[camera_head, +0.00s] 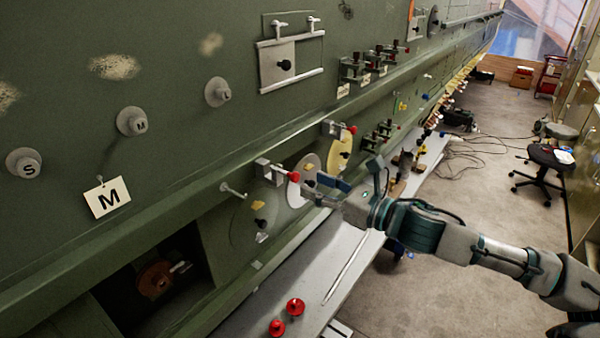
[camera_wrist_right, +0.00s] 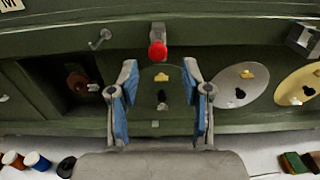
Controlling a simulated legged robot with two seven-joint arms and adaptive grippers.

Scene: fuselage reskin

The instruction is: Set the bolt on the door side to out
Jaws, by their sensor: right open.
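A grey bolt block (camera_head: 268,169) with a red knob (camera_head: 294,176) is fixed to the green fuselage wall. In the right wrist view the red knob (camera_wrist_right: 157,50) points toward the camera, above and between the fingertips. A second, similar bolt (camera_head: 334,128) with a red knob sits farther along the wall. I cannot tell which is called the door side. My right gripper (camera_head: 321,188) is just right of the nearer knob. Its blue-padded fingers (camera_wrist_right: 161,98) are spread wide, with nothing between them, apart from the knob. My left gripper is not in view.
Round covers, a grey one (camera_wrist_right: 237,86) and a yellow one, hang beside the bolts. A hook (camera_head: 232,190) sticks out at left. Floor at right is mostly open.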

